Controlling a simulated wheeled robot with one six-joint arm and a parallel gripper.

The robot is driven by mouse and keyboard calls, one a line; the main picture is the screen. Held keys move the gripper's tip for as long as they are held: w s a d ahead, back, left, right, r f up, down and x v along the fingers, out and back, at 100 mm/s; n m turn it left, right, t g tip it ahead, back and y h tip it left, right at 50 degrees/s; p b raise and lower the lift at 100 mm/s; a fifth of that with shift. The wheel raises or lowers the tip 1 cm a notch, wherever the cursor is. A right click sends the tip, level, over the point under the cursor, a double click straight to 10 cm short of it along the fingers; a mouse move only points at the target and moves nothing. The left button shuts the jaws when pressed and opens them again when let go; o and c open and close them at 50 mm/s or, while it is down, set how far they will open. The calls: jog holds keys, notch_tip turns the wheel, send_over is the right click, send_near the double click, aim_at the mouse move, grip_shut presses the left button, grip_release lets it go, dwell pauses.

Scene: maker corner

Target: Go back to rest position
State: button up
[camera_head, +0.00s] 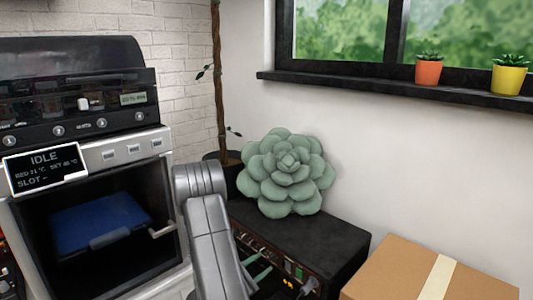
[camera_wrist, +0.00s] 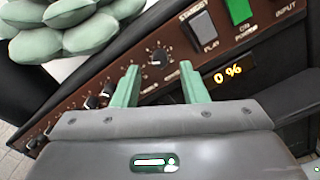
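My gripper shows in the wrist view (camera_wrist: 160,85), its two green fingers apart with nothing between them. They are in front of the brown control panel (camera_wrist: 120,80) of the black amplifier-like box, near a knob (camera_wrist: 158,56). I cannot tell whether the fingertips touch the panel. In the head view my gripper (camera_head: 262,272) is low in the middle, partly hidden by my grey arm, in front of the black box (camera_head: 325,245). The panel display reads 0 %, with a green switch (camera_wrist: 240,10) and a grey switch (camera_wrist: 203,25) above it.
A green succulent cushion (camera_head: 287,172) sits on the black box. A printer-like machine (camera_head: 90,160) with an open front and blue plate (camera_head: 100,222) stands left. A cardboard box (camera_head: 425,270) is at lower right. Potted plants (camera_head: 429,70) stand on the windowsill (camera_head: 400,88).

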jog(key=x, duration=0.2)
jog(key=shift+w+d, duration=0.25)
jog(key=shift+d, duration=0.05)
jog(key=shift+r+n+p, duration=0.25)
jog(key=shift+n+p, duration=0.05)
jog(key=shift+p, duration=0.2)
jog(key=n+p, duration=0.6)
jog(key=shift+n+p, duration=0.4)
jog(key=n+p, duration=0.3)
jog(key=n, duration=0.1)
jog(key=shift+f+n+p, duration=0.2)
jog(key=shift+n+p, duration=0.4)
jog(key=shift+n, duration=0.4)
jog(key=shift+f, duration=0.1)
